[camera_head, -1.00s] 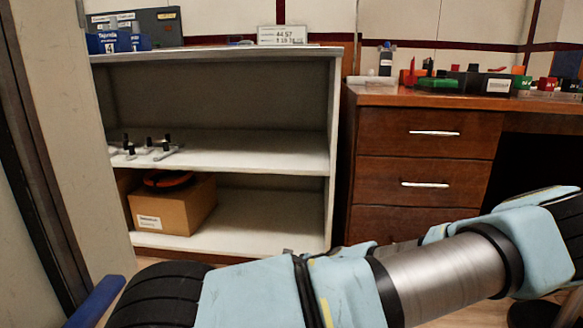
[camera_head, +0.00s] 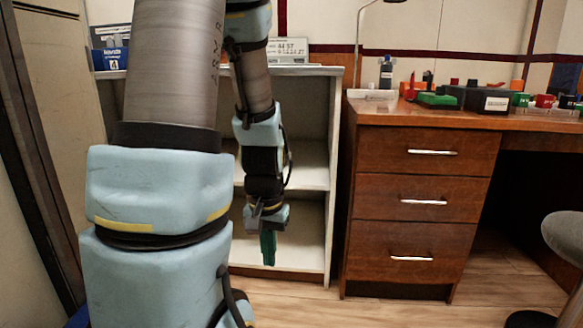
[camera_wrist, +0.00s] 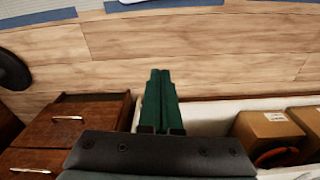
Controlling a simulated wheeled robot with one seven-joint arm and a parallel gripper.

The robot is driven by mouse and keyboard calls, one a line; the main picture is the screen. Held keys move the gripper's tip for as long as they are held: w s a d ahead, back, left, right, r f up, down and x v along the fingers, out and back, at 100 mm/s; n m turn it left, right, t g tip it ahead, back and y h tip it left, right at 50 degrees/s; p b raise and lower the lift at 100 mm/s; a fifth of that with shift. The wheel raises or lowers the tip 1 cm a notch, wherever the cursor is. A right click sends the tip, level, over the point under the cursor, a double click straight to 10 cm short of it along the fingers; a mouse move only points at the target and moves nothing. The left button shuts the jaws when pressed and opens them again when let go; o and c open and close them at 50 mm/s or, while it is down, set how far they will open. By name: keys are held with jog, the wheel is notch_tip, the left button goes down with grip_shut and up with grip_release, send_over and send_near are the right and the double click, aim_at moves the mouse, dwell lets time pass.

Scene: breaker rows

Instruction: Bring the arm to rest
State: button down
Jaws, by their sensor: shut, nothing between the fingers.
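My gripper (camera_head: 268,248) hangs pointing down in front of the lower part of the white shelf unit (camera_head: 298,72) in the head view. Its green fingers are together with nothing between them. In the wrist view my gripper (camera_wrist: 160,75) shows its two green fingers side by side and touching, with the wooden floor (camera_wrist: 215,45) beyond the tips. My arm stands large across the left of the head view and hides much of the shelf unit.
A brown drawer desk (camera_head: 425,185) stands right of the shelf, its drawers shut, with colored parts and a black box (camera_head: 487,100) on top. A grey stool (camera_head: 566,238) is at the right edge. A cardboard box (camera_wrist: 268,135) sits on the shelf. Floor before the desk is clear.

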notch_tip(320, 180, up, 43)
jog(key=a+n+p, duration=0.1)
jog(key=a+p, duration=0.1)
jog(key=p, duration=3.6)
jog(key=shift+s+n+t, duration=0.4)
jog(key=shift+s, duration=0.05)
